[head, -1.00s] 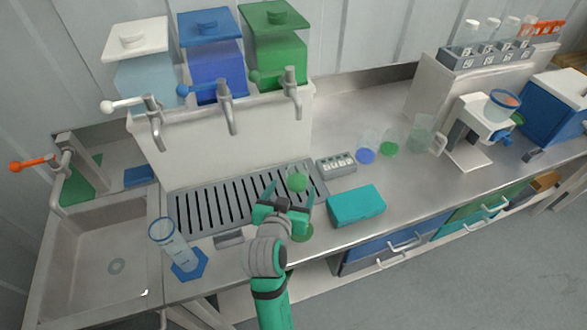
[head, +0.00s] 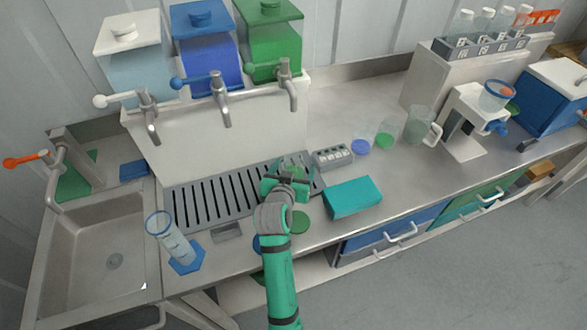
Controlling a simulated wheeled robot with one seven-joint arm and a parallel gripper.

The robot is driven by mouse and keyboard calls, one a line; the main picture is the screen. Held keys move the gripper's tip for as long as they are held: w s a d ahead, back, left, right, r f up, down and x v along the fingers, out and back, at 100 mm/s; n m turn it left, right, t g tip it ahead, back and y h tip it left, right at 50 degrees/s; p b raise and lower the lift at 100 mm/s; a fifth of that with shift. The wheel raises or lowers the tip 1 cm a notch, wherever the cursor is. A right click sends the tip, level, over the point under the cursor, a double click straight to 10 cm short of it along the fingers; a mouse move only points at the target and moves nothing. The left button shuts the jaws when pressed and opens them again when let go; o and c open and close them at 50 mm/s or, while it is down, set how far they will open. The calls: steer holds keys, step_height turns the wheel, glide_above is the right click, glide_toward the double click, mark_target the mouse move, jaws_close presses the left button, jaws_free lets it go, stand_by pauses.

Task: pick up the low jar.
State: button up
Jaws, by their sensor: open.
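My gripper (head: 288,182) is open at the right end of the slotted drain grate, seen from behind and above. A small pale-green round thing (head: 291,170), perhaps the low jar, shows just beyond and partly between the fingers. The hand hides most of it, so I cannot tell whether the fingers touch it. Two small clear vessels stand farther back on the counter, one with a blue bottom (head: 361,147) and one with a green bottom (head: 384,141).
A teal box (head: 352,197) lies right of my arm, near a green disc (head: 300,222). A grey block with holes (head: 332,157) and a clear mug (head: 420,126) stand behind. Taps (head: 288,85) overhang the grate (head: 212,203). A tall cylinder (head: 170,238) stands left, by the sink.

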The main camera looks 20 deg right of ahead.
steer(key=shift+c, duration=0.4)
steer(key=c, duration=1.2)
steer(key=shift+c, duration=0.2)
steer(key=shift+r, duration=0.1)
